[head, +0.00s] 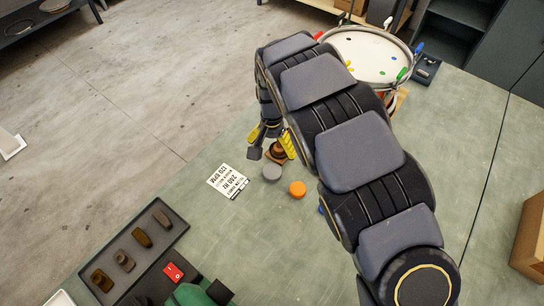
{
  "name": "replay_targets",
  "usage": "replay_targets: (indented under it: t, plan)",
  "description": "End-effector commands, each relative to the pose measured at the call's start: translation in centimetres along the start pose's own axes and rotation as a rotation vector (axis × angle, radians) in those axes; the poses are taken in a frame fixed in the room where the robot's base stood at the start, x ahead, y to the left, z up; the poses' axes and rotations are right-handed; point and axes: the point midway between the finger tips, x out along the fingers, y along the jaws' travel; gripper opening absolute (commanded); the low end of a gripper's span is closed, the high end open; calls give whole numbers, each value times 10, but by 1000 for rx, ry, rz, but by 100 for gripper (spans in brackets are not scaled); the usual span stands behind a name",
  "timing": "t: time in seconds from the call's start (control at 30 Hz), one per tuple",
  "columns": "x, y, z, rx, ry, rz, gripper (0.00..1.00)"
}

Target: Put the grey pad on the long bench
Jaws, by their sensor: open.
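The grey pad (272,172) is a small round disc lying on the green bench top (225,235). My gripper (271,151), with yellow-and-black fingers, is open just beyond the grey pad in the picture. A dark round piece on a brown block (277,155) shows between and behind the fingers, partly hidden. I cannot tell how high the fingertips are above the bench. The grey pad is apart from the fingers in this view. I cannot tell for certain which surface is the long bench.
An orange disc (297,188) lies right of the grey pad, and a printed card (227,181) lies left. A drum (365,55) with coloured dots stands behind my arm. A dark tray (133,257) holds several brown pieces.

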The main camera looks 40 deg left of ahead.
Motion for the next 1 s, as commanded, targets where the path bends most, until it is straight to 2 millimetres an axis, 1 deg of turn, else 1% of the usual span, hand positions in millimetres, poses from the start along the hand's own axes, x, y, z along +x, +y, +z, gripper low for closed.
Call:
replay_targets:
  t: [0.03, 0.13, 0.4, 0.47, 0.53, 0.57, 0.67, 0.7, 0.77, 0.8, 0.87, 0.9, 0.97, 1.0]
  plan:
    - [-6, 0, -1, 0, 3, -2, 80]
    - [-12, 0, 0, 0, 0, 0, 80]
    - [-14, 1, 0, 1, -2, 2, 80]
    - [-18, 6, -2, 7, -1, 5, 80]
    - [-27, 22, -6, 25, 3, 15, 80]
    - [-34, 33, -9, 35, 6, 21, 80]
    - [-66, 82, -16, 82, 15, 43, 80]
    - [-80, 106, -14, 104, 13, 55, 80]
    - [-102, 143, -8, 137, 8, 66, 80]
    - [-116, 166, 0, 158, 1, 73, 80]
    - [-134, 198, 15, 184, -12, 79, 80]
    - [-144, 217, 26, 200, -21, 77, 80]
    - [-158, 243, 47, 220, -36, 76, 80]
    - [-167, 258, 62, 230, -46, 71, 80]
